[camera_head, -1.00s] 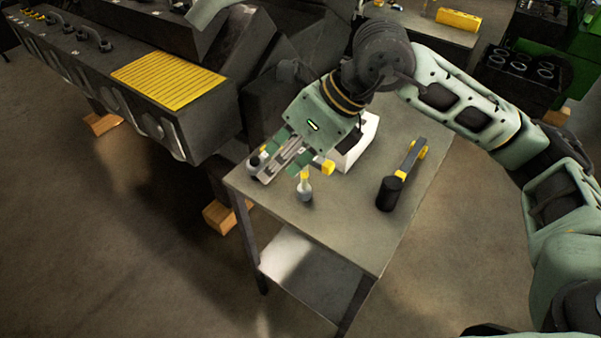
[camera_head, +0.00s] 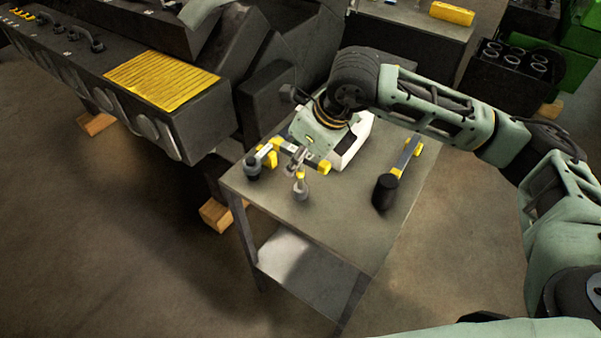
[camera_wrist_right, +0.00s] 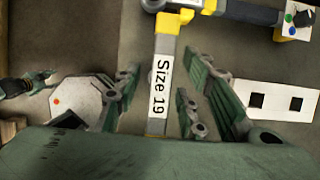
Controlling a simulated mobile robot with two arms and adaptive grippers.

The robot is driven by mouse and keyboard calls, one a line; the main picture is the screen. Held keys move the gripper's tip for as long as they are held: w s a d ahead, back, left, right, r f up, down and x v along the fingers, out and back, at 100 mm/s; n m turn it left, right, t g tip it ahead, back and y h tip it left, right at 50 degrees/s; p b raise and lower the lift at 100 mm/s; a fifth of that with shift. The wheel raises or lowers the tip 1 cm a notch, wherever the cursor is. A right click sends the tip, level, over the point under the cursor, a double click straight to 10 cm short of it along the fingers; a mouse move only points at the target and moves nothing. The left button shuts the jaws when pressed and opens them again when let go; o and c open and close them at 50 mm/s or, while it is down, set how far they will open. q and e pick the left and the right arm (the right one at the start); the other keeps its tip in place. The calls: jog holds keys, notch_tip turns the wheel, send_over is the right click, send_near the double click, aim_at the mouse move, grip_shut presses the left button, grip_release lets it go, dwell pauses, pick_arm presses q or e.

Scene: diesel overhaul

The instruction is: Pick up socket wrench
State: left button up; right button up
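The socket wrench (camera_head: 264,151), with yellow sections and a white label, lies on the small grey table (camera_head: 330,235). Its dark socket end (camera_head: 253,168) is at the left. In the right wrist view its bar labelled "Size 19" (camera_wrist_right: 160,85) runs between my right gripper's fingers (camera_wrist_right: 163,95), which are apart on either side of it. I cannot tell whether they touch it. In the head view my right gripper (camera_head: 297,160) points down over the tools, its fingertips partly unclear.
A black-headed mallet (camera_head: 386,190) lies on the table's right part. A white box (camera_head: 355,143) stands behind the gripper. A dark engine block (camera_head: 150,75) is at the left. The table's front is clear.

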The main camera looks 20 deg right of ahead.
grip_shut()
dwell(0.3)
dwell(0.3)
